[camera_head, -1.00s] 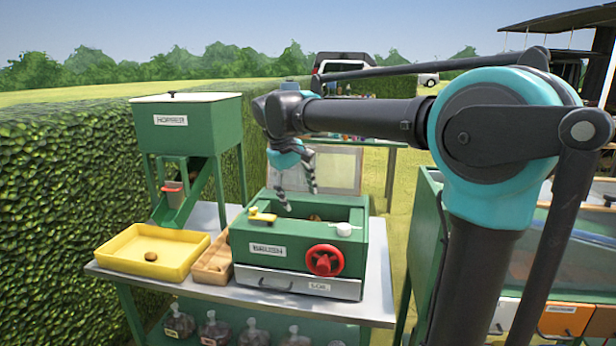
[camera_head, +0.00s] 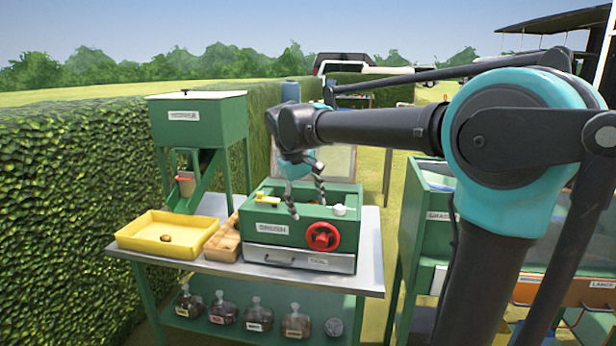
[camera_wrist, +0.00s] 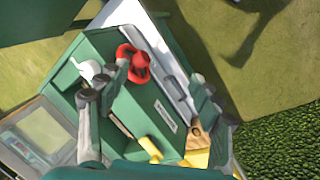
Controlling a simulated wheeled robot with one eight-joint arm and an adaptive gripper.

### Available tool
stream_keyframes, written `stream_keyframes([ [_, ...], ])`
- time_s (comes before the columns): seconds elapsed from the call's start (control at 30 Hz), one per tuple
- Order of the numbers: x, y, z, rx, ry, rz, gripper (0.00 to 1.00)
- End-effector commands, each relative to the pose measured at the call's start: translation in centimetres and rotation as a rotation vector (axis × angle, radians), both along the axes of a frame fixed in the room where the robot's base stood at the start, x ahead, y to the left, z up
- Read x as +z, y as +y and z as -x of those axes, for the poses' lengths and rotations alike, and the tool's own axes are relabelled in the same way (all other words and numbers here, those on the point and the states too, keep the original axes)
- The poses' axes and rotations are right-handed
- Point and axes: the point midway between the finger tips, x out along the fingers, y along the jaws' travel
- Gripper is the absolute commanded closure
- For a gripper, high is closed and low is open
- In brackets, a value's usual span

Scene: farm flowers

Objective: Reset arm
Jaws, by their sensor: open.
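My gripper (camera_head: 308,200) is open and hangs pointing down over the green box (camera_head: 279,239) with the red handwheel (camera_head: 322,237). In the body view, nothing shows between its fingers. My arm reaches from the right across to above the box. The wrist view shows my gripper (camera_wrist: 155,95) with its fingers spread apart above the box (camera_wrist: 150,105). One finger overlaps the red handwheel (camera_wrist: 138,66) in that picture. I cannot tell how high the fingertips are above the box.
A yellow tray (camera_head: 140,247) with a brown lump stands left on the metal table, beside a wooden box (camera_head: 222,243). A green hopper (camera_head: 200,118) stands behind. A hedge (camera_head: 60,220) runs left; another green stand (camera_head: 432,225) is right.

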Motion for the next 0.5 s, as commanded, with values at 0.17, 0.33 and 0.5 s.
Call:
stream_keyframes([
  [0.17, -2.7, -2.6, 0.7, -0.044, -0.014, -0.036, 0.35],
  [0.33, -6.3, -5.9, 2.0, -0.107, -0.037, -0.087, 0.35],
  [0.5, -11.4, -10.2, 4.7, -0.198, -0.077, -0.158, 0.35],
])
